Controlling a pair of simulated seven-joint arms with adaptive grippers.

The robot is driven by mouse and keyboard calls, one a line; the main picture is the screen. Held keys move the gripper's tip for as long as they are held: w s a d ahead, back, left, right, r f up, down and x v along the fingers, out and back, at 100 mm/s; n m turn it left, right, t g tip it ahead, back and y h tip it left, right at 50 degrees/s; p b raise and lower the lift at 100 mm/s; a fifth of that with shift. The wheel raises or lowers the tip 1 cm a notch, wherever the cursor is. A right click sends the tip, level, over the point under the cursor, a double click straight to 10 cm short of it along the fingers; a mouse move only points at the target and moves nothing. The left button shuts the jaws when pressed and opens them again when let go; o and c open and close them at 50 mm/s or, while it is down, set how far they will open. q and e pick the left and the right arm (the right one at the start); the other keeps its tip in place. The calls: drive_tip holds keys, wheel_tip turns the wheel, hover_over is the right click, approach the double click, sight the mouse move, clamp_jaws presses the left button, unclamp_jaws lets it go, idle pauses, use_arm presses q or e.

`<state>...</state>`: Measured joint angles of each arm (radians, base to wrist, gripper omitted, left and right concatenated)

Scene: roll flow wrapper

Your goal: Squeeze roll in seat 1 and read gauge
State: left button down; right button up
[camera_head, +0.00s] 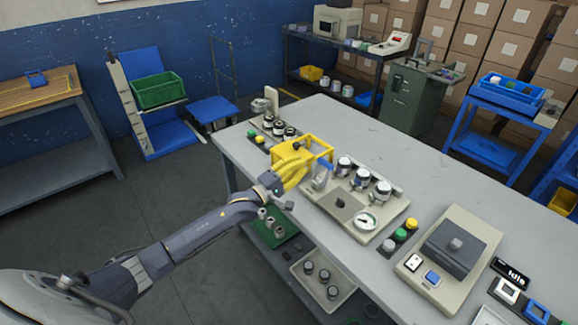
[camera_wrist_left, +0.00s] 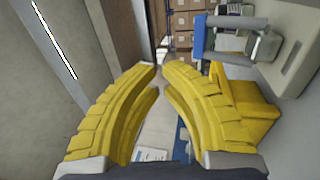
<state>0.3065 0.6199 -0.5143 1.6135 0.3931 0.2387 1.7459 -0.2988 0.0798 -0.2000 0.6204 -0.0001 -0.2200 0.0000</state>
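The beige gauge fixture (camera_head: 335,215) stands on the grey bench, with a round white dial gauge (camera_head: 366,221) at its near end. Its needle is too small to read. Several silver-topped units (camera_head: 362,179) line its back edge; I cannot tell which is seat 1 or whether a roll sits inside. A blue lever (camera_head: 325,163) rises at its left end and also shows in the left wrist view (camera_wrist_left: 199,36). My left gripper (camera_head: 303,160) is just left of this lever. In the left wrist view its yellow fingers (camera_wrist_left: 162,68) are slightly apart at the tips, with nothing held between them.
A yellow bin (camera_head: 318,147) stands right behind my left gripper. Several dark-and-white rolls (camera_head: 278,128) stand on a rack to the left. The bench's back is clear.

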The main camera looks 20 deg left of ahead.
use_arm(q)
drive_tip(key=shift+s+a+r, duration=0.3)
drive_tip(key=shift+s+a, duration=0.05)
drive_tip(key=shift+s, duration=0.3)
drive_tip(key=shift+s+a+r, duration=0.25)
drive_tip(key=shift+s+a, duration=0.1)
drive_tip(key=shift+s, duration=0.3)
drive_tip(key=shift+s+a+r, duration=0.3)
drive_tip(key=shift+s+a, duration=0.05)
drive_tip(key=shift+s, duration=0.3)
